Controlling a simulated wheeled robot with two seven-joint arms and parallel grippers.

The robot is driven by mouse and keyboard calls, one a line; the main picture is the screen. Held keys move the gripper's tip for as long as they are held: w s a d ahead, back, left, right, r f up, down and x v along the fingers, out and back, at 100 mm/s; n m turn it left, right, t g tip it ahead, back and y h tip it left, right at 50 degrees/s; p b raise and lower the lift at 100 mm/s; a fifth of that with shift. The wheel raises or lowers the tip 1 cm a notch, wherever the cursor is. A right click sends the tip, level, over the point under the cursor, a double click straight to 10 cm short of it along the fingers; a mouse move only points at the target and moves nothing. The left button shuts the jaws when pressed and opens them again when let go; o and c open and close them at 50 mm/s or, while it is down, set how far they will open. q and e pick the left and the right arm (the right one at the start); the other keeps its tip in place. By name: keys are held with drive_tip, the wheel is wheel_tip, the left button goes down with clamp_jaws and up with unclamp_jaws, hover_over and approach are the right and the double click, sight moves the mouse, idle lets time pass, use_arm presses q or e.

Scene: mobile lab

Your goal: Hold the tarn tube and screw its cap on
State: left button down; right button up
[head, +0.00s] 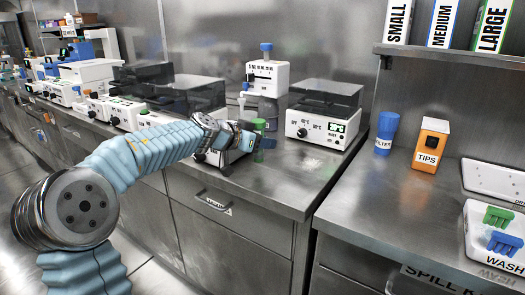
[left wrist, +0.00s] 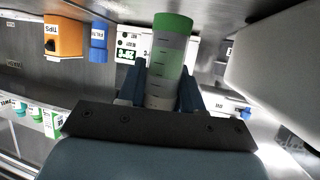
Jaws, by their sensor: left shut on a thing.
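My left gripper (head: 247,138) reaches in from the left over the front of the bench, beside the white devices. It is shut on a tube (head: 260,125) with a green end, which stands about upright in the head view. In the left wrist view the tube (left wrist: 166,70) shows a plain green end, a pale band, a green middle with marks, and a whitish part between the blue fingers of the left gripper (left wrist: 160,92). I cannot tell whether the green end is a separate cap, and no name on the tube is legible. My right gripper is not in view.
A heater-like device (head: 322,115) with a green display stands right of the tube, and a blue-capped bottle device (head: 267,75) behind it. A blue filter container (head: 386,132) and an orange TIPS box (head: 431,143) stand farther right. The bench front (head: 285,185) is clear.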

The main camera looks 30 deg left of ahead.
sight(262, 151)
use_arm(q)
drive_tip(key=shift+f, duration=1.45)
drive_tip(key=shift+f, duration=0.15)
drive_tip(key=c, duration=0.8)
unclamp_jaws()
drive_tip(key=shift+o, duration=0.2)
drive_tip(key=shift+s+a, duration=0.1)
drive_tip(key=shift+s, duration=0.1)
drive_tip(key=v, duration=1.1)
drive_tip(key=shift+s+r+b, duration=0.25)
drive_tip(key=shift+r+b, duration=0.1)
drive_tip(key=shift+b, duration=0.1)
drive_tip(key=shift+a, duration=0.1)
